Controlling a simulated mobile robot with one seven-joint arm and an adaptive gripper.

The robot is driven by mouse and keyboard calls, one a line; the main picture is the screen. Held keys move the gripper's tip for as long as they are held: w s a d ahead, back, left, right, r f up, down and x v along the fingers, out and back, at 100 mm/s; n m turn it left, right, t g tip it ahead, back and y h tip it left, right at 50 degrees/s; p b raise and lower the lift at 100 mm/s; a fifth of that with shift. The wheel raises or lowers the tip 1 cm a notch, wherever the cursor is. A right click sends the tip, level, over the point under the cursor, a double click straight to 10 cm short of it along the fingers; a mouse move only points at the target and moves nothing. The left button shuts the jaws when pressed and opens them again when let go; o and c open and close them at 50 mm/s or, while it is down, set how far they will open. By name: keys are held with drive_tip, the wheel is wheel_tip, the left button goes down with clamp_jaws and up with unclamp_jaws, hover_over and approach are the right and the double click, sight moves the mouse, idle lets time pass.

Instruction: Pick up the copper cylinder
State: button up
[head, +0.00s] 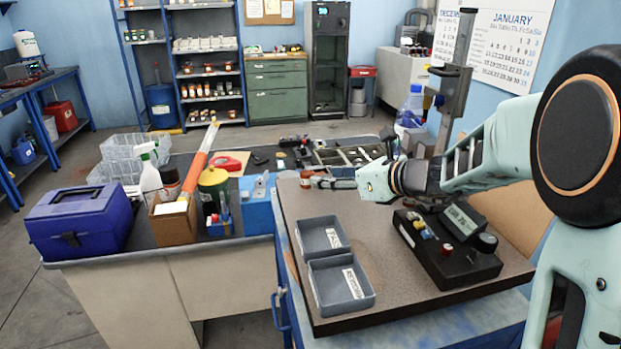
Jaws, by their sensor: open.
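A small reddish-brown, copper-coloured cylinder (305,179) stands near the back left corner of the brown bench top. It is small in the picture, so its details are hard to make out. My gripper (319,181) reaches in from the right, low over the bench, with its fingers pointing left. The fingers are open, and their tips are close to the right side of the cylinder. I cannot tell whether they touch it or reach around it.
Two grey trays (319,260) stand at the bench top's front left. A black instrument (445,252) with a display sits on the right. A blue box (258,203), a tool-filled wooden holder (174,222) and a blue-purple toolbox (82,222) stand left. The middle of the bench top is clear.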

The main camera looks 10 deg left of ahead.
sight(310, 174)
drive_tip(key=x, duration=0.2)
drive_tip(key=shift+w+a+f, duration=0.1)
drive_tip(key=shift+a+f, duration=0.05)
drive_tip(key=shift+a, duration=0.15)
drive_tip(key=shift+r+p+x, duration=0.15)
drive_tip(key=shift+p+x, duration=0.1)
drive_tip(key=shift+x, duration=1.25)
drive_tip(key=shift+r+p+x, duration=0.15)
drive_tip(key=shift+p+x, duration=0.05)
drive_tip(key=shift+x, duration=1.3)
drive_tip(key=shift+a, duration=0.15)
drive_tip(key=shift+c, duration=0.7)
drive_tip(key=shift+r, duration=0.1)
clamp_jaws()
